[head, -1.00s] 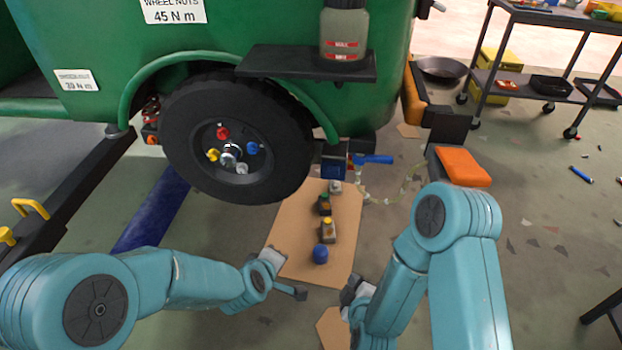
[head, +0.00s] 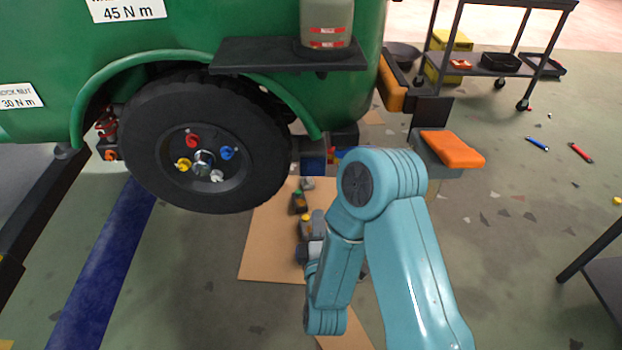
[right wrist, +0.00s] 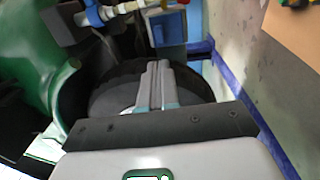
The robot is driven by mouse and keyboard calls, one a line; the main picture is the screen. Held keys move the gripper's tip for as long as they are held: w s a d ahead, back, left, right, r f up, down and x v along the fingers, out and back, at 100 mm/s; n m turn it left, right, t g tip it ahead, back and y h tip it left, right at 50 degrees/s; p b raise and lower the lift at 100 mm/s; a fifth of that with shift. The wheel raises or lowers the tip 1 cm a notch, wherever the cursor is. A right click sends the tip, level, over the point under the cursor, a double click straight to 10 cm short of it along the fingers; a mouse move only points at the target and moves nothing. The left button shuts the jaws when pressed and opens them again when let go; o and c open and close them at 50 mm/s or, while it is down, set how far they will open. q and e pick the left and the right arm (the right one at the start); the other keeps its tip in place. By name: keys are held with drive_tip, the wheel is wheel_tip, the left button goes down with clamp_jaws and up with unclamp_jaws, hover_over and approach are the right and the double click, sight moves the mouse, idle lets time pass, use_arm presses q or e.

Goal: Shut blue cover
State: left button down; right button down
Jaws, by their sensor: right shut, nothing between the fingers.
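A blue box-like part (head: 313,166) sits under the green vehicle body, right of the wheel, partly hidden by my right arm. It also shows in the right wrist view as a blue block (right wrist: 168,28) just beyond my fingertips. I cannot tell which face is the cover or how far open it is. My right gripper (head: 317,222) is below the blue part in the head view, over the cardboard. Its fingers (right wrist: 157,66) are together and empty, apart from the blue block. My left gripper is out of view.
The wheel (head: 205,140) with coloured nuts is left of the blue part. A cardboard sheet (head: 262,240) bears small blocks. An orange-topped step (head: 452,148) stands to the right. A valve with hoses (right wrist: 95,15) is beside the blue block.

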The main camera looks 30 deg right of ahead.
sight(315, 170)
drive_tip(key=b+x, duration=0.1)
drive_tip(key=x, duration=1.1)
drive_tip(key=shift+w+b, duration=0.1)
drive_tip(key=shift+b, duration=0.3)
drive_tip(key=shift+w+d+r, duration=0.1)
drive_tip(key=shift+w+d, duration=0.1)
drive_tip(key=shift+w, duration=0.05)
